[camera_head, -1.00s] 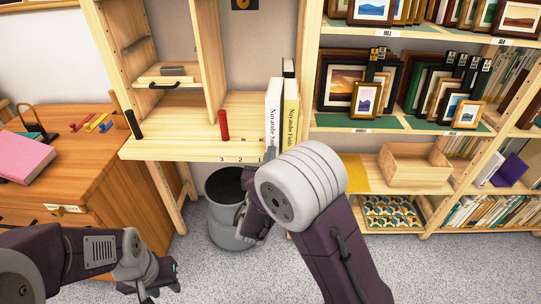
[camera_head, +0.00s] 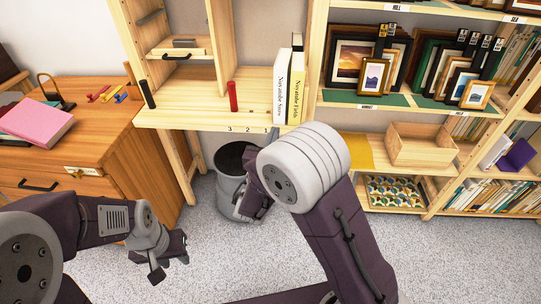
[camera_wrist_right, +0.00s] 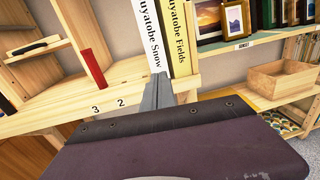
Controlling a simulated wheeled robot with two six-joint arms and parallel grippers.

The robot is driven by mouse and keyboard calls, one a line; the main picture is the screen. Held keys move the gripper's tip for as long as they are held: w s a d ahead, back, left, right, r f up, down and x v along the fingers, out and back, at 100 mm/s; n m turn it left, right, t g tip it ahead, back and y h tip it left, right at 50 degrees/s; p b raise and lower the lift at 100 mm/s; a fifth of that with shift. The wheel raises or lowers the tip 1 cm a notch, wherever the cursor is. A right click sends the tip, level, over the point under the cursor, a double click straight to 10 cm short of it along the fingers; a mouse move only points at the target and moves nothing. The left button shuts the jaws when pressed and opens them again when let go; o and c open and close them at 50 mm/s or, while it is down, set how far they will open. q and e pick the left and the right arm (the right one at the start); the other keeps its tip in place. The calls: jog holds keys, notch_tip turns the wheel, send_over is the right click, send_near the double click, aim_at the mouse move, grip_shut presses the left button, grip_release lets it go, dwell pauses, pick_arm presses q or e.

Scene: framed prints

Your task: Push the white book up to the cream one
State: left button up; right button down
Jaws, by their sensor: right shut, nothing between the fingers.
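The white book (camera_head: 280,96) stands upright on the wooden shelf board (camera_head: 190,108), just left of the cream book (camera_head: 300,96). Their spines face me, very close together; I cannot tell whether they touch all along. In the right wrist view, the white book (camera_wrist_right: 148,35) and cream book (camera_wrist_right: 179,40) rise behind my right gripper (camera_wrist_right: 157,90). It is shut and empty, its tips in front of the lower white spine; contact is unclear. In the head view its fingertips are hard to make out beside my arm. My left gripper (camera_head: 170,267) hangs low over the floor, apparently open and empty.
A red upright piece (camera_head: 232,96) stands on the board left of the books, and a black one (camera_head: 147,94) further left. A wooden upright is right of the cream book. A grey bin (camera_head: 228,190) stands below.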

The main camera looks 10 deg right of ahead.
jog(key=v, duration=0.7)
jog(key=shift+a+p, duration=0.2)
jog(key=shift+p, duration=0.25)
jog(key=shift+f, duration=0.15)
